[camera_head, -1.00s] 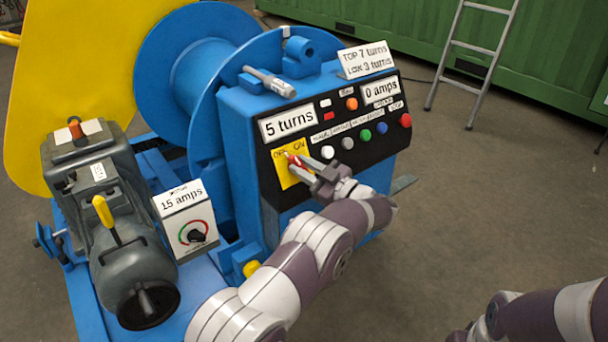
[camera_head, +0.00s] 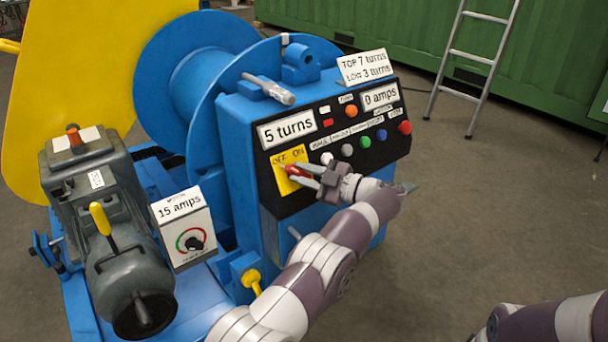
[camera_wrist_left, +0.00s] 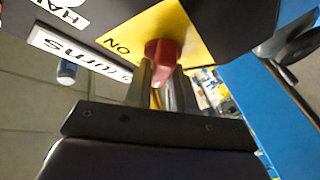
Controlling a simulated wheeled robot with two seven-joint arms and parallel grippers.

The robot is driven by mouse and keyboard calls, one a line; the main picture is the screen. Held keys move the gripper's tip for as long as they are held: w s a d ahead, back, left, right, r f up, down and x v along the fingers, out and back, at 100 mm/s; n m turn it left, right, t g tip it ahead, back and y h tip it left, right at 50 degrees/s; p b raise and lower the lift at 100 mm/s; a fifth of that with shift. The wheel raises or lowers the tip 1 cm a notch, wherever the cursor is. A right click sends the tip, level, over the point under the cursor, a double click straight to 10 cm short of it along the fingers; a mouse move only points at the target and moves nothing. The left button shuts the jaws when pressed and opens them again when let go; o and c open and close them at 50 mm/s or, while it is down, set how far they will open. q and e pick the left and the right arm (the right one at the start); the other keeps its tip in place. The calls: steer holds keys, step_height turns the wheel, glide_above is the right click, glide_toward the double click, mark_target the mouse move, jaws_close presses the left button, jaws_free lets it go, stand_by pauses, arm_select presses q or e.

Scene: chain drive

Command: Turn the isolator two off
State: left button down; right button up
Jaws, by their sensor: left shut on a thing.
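The isolator is a yellow plate (camera_head: 281,183) marked OFF and ON, with a red handle (camera_head: 291,170), at the lower left of the black panel on the blue cabinet. My left gripper (camera_head: 298,176) reaches in from the right and is shut on the red handle. In the left wrist view the red handle (camera_wrist_left: 162,55) sits between the fingertips (camera_wrist_left: 161,80), beside the word ON. The fingers hide part of the handle in the head view, so its exact angle is hard to tell. My right gripper is out of view; only its arm shows at the lower right.
Coloured buttons (camera_head: 364,142) and signs reading "5 turns" (camera_head: 287,129) and "0 amps" (camera_head: 380,96) are close to my gripper. A "15 amps" dial box (camera_head: 182,229) and a yellow lever (camera_head: 252,280) stand left of my arm.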

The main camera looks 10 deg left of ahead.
arm_select(q)
steer(key=c, duration=1)
jaws_free()
steer(key=shift+c, duration=0.2)
steer(key=p+v, duration=0.2)
steer(key=v, duration=0.5)
steer(key=shift+d, duration=0.25)
steer(key=shift+s, duration=0.1)
